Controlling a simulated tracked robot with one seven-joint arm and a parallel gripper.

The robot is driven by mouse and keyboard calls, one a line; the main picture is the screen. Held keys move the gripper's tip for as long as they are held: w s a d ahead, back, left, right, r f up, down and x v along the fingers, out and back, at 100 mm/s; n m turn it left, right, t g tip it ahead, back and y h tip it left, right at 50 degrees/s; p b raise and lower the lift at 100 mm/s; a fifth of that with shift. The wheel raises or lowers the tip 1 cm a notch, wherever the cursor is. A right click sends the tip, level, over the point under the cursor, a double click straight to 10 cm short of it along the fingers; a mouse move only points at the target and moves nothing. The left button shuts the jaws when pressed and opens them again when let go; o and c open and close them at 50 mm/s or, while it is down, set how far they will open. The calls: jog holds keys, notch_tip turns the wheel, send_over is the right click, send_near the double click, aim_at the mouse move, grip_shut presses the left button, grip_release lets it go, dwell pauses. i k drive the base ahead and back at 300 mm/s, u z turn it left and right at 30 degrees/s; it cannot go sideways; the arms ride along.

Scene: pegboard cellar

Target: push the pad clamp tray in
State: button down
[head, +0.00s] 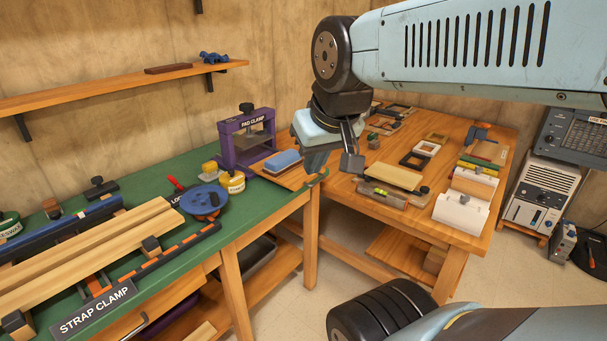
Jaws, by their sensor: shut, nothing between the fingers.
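The pad clamp (240,148) is a purple frame with a black knob, standing at the back right end of the green bench. Its tray (294,180) is a flat wooden board that sticks out of the frame toward the right front. The tray's inner end is hidden in the frame.
The strap clamp boards (90,245) fill the bench's front left. A wooden table (375,211) with frames and blocks stands to the right, behind my gripper.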

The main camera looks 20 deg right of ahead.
aim_at(295, 180)
jog(key=u, duration=0.15)
jog(key=i, duration=1)
jog(key=z, duration=0.05)
